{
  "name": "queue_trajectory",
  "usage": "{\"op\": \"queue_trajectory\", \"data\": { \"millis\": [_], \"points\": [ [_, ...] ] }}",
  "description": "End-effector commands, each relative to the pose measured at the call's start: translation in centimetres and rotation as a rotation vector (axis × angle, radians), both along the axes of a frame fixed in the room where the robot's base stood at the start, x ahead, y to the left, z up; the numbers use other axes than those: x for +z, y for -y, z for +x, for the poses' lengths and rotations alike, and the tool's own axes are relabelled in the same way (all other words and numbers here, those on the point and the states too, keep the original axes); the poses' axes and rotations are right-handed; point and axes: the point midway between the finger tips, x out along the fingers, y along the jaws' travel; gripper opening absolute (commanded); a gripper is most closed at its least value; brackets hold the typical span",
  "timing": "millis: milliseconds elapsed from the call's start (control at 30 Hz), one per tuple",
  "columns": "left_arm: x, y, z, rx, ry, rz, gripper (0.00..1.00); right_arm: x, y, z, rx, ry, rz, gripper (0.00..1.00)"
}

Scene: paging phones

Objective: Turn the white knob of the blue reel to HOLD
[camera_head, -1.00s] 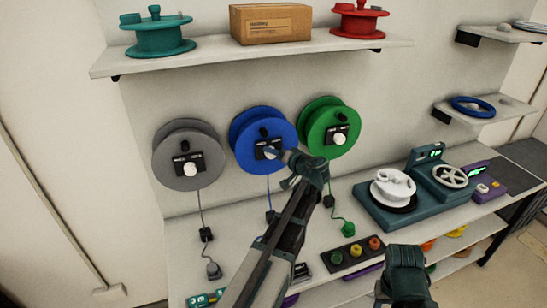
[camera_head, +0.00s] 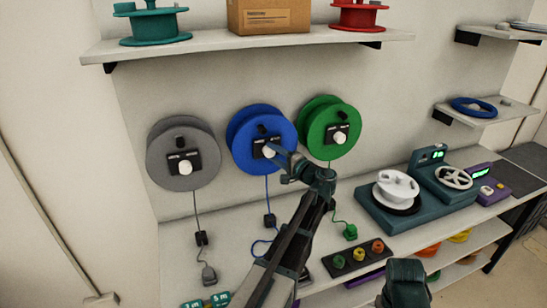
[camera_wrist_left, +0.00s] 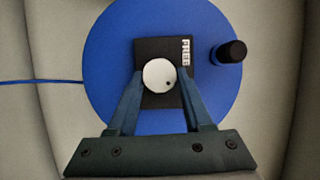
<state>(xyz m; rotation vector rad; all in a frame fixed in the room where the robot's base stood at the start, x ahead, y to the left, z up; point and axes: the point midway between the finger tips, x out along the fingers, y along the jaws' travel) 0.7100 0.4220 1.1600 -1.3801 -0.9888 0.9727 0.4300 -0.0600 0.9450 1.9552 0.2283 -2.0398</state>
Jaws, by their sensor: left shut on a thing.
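The blue reel (camera_head: 244,155) hangs on the back wall between the grey and green reels. Its white knob (camera_wrist_left: 158,73) sits on a black plate (camera_wrist_left: 150,101), with a small dark dot at the knob's lower right in the left wrist view. The word FREE (camera_wrist_left: 187,51) shows on the plate; no HOLD label is readable. My left gripper (camera_head: 272,151) reaches the reel's front, and its fingers are shut on the white knob, one on each side. My right gripper (camera_head: 405,284) is low in the head view, its fingers not clearly visible.
The grey reel (camera_head: 165,163) and the green reel (camera_head: 316,116) flank the blue one. A shelf (camera_head: 240,47) runs above. On the bench stand a teal machine (camera_head: 375,217) and a dark tray (camera_head: 348,262) with coloured knobs. A blue cord (camera_wrist_left: 40,81) leaves the reel.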

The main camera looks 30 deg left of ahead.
Motion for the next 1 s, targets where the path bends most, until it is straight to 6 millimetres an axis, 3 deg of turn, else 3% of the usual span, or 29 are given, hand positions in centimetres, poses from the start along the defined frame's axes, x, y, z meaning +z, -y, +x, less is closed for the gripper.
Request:
{"op": "queue_trajectory", "data": {
  "millis": [667, 700, 867, 1000],
  "points": [
    [-0.16, 0.06, -0.05, -0.001, -0.042, 0.032, 0.0, -0.52, 0.0, 0.0, 0.0, 0.0, 0.0, 0.5],
    [-0.15, 0.06, -0.04, -0.001, -0.042, 0.032, 0.54, -0.52, 0.0, 0.0, 0.0, 0.0, 0.0, 0.5],
    [-0.11, 0.05, -0.02, -0.001, -0.042, 0.033, 0.8, -0.52, 0.0, 0.0, 0.0, 0.0, 0.0, 0.5],
    [-0.09, 0.03, -0.02, -0.001, -0.042, 0.034, 0.8, -0.51, 0.0, 0.0, 0.0, 0.0, 0.0, 0.5]
  ]
}}
